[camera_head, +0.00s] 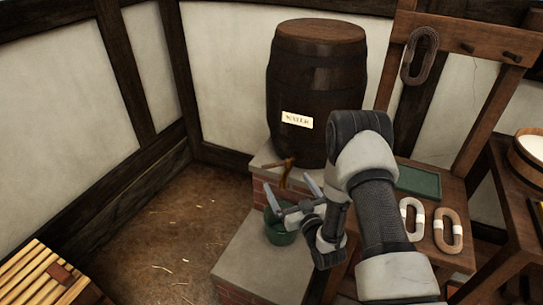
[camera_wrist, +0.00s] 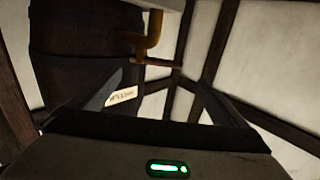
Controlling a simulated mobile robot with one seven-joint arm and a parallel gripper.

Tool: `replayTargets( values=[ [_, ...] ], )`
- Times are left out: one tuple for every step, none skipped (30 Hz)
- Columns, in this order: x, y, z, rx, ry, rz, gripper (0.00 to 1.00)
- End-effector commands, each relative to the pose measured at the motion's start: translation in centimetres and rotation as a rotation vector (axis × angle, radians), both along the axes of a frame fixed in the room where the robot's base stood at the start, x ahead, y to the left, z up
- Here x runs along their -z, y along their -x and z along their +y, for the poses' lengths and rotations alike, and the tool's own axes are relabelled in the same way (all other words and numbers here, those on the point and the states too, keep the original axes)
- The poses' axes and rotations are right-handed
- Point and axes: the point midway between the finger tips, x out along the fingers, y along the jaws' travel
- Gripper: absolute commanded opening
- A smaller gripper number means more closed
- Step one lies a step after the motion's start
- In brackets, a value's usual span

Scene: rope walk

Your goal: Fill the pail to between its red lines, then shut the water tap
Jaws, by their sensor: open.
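A dark wooden barrel (camera_head: 316,95) with a paper label (camera_head: 297,120) stands on a stone-topped brick ledge. Its brass-brown tap (camera_head: 286,167) juts from the lower front. In the wrist view the tap (camera_wrist: 152,35) shows at top centre, with a bent pipe and a crosswise bar. A green pail (camera_head: 278,232) stands on the lower step, below the tap. My gripper (camera_head: 290,184) is open and empty, just below and in front of the tap, above the pail. My gripper and arm partly cover the pail. Its red lines and water level cannot be made out, and no stream shows.
A wooden bench (camera_head: 452,192) at right holds rope coils (camera_head: 447,230) and a dark green slate (camera_head: 419,182). Another coil (camera_head: 420,55) hangs from a peg rail. A wooden tub (camera_head: 530,155) stands at far right. A slatted crate (camera_head: 40,275) is at lower left. The floor between is clear.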

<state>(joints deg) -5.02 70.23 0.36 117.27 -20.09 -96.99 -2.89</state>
Motion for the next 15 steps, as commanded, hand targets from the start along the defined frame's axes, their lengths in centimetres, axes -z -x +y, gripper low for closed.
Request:
replayTargets(
  values=[
    [-0.1, -0.9, 0.5, -0.002, -0.001, -0.004, 0.97],
    [-0.1, -1.5, 0.8, -0.002, 0.000, -0.005, 0.97],
    [0.0, -2.3, 1.2, -0.002, 0.000, -0.005, 0.97],
    [0.0, -2.9, 1.4, -0.002, 0.000, -0.004, 0.97],
    [-0.1, -3.5, 1.7, -0.002, -0.001, -0.005, 0.97],
    [0.0, -4.3, 2.1, -0.002, -0.001, -0.004, 0.97],
    [0.0, -4.9, 2.4, -0.002, 0.000, -0.004, 0.97],
    [0.0, -5.5, 2.7, -0.001, 0.000, -0.004, 0.97],
    [0.0, -6.3, 3.0, -0.001, -0.001, -0.004, 0.97],
    [0.0, -6.9, 3.3, -0.001, -0.001, -0.004, 0.97],
    [0.0, -7.5, 3.6, -0.001, -0.001, -0.003, 0.97],
    [0.0, -8.3, 4.0, -0.001, -0.001, -0.003, 0.97],
    [0.0, -8.9, 4.3, -0.001, -0.001, -0.004, 0.97],
    [0.0, -9.4, 4.5, -0.001, 0.000, -0.002, 0.97],
    [0.1, -10.1, 4.8, -0.001, 0.000, -0.002, 0.97]
  ],
)
